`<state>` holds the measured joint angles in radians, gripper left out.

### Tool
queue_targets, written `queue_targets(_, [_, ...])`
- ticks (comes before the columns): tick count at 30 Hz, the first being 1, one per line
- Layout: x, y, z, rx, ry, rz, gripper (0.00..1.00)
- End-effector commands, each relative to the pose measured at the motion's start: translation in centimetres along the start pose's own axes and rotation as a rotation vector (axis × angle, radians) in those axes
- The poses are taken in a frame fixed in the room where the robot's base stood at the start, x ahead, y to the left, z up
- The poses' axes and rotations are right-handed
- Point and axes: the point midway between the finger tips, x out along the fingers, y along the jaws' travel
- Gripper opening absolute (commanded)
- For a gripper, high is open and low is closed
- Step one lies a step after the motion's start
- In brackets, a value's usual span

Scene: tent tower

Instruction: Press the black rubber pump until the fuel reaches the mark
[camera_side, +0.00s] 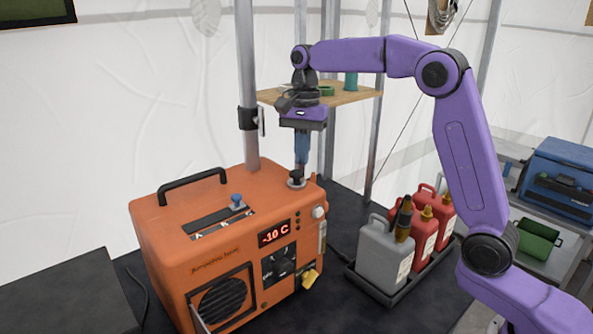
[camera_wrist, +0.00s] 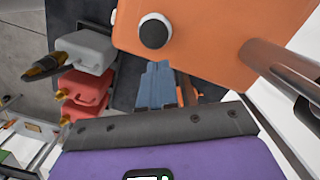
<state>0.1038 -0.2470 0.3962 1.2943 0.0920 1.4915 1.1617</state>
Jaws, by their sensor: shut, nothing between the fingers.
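The black rubber pump (camera_side: 296,178) stands on a pale round base on top of the orange heater (camera_side: 165,240), near its back right corner. In the wrist view the pump (camera_wrist: 153,33) is a black disc with a white ring. My gripper (camera_side: 301,164) points down with its blue fingers shut and empty, just above the pump. In the wrist view the fingertips (camera_wrist: 158,66) show just below the pump; I cannot tell whether they touch it. A narrow pale upright strip (camera_side: 322,236), perhaps the fuel gauge, is on the heater's right edge; its level and mark are too small to read.
A metal pole (camera_side: 247,80) rises close behind the heater. A blue-knobbed slider (camera_side: 236,202) is on the heater's top, and the display reads -10 C. A tray with a grey can (camera_side: 383,255) and red cans (camera_side: 425,235) stands to the right. A wooden shelf (camera_side: 350,95) is behind.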

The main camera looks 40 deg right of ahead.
Motion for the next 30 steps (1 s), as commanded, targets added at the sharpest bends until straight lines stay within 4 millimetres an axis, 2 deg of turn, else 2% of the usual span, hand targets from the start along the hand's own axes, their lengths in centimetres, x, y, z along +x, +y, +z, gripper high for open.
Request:
queue_targets(7, [-0.6, -0.1, 0.0, 0.000, 0.001, -0.002, 0.00])
queue_targets(18, [-5.3, -0.1, 0.0, 0.000, 0.002, -0.004, 0.00])
queue_targets(24, [-6.8, -0.1, 0.0, -0.001, 0.000, -0.001, 0.00])
queue_targets(30, [-7.5, 0.0, 0.0, 0.000, 0.000, 0.000, 0.00])
